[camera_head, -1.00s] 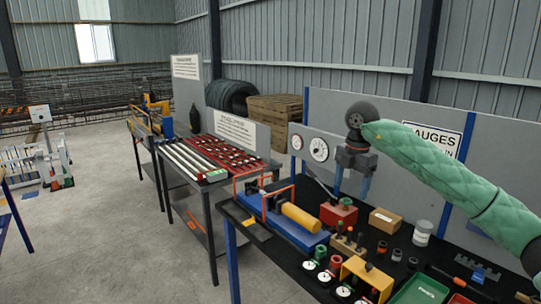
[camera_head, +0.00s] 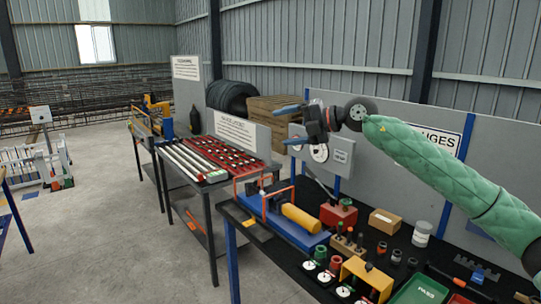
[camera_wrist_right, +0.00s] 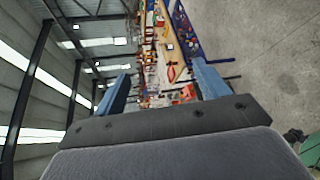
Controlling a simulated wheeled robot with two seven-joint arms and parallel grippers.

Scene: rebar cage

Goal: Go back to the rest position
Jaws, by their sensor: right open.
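My right arm, in a green quilted sleeve, comes in from the right of the head view. Its gripper (camera_head: 288,123) points left above the gauge table, in front of the grey board with dials. Its two blue fingers are spread apart with nothing between them. The right wrist view shows the same gripper (camera_wrist_right: 158,88), with a blue finger at each side and a wide gap. My left gripper is not in view.
The near table (camera_head: 232,212) carries a blue fixture with a yellow cylinder (camera_head: 301,218), a red block (camera_head: 338,214), a cardboard box (camera_head: 384,220), a yellow bracket (camera_head: 367,275) and several dial gauges. A second table with red racks (camera_head: 222,154) stands behind left.

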